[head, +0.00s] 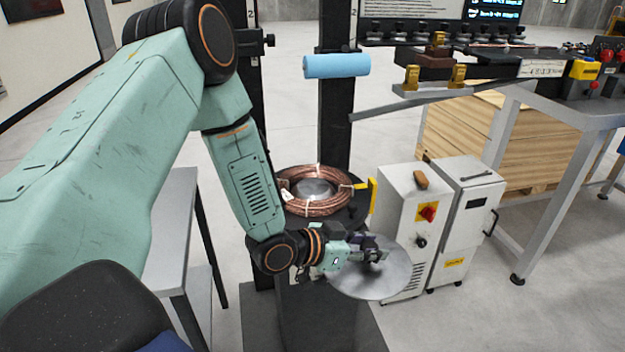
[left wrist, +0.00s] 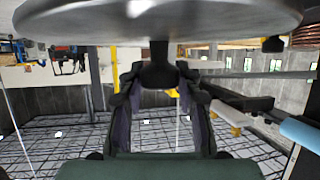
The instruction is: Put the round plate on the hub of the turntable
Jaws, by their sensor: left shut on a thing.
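My left gripper (head: 372,254) is shut on the round plate (head: 372,282), a flat grey metal disc, and holds it in the air in front of the turntable. In the left wrist view the plate (left wrist: 160,18) fills the top, and the left gripper (left wrist: 158,78) grips a dark knob on it. The turntable (head: 345,216) stands behind the gripper with a copper tube coil (head: 318,207) on it. A grey round middle, likely the hub (head: 314,188), shows inside the coil. The right gripper is not in view.
White cabinets (head: 408,215) with a red-and-yellow switch stand just right of the plate. A dark post (head: 334,120) with a blue roll (head: 336,66) rises behind the coil. A grey table (head: 172,215) is at left, a workbench (head: 560,110) at right.

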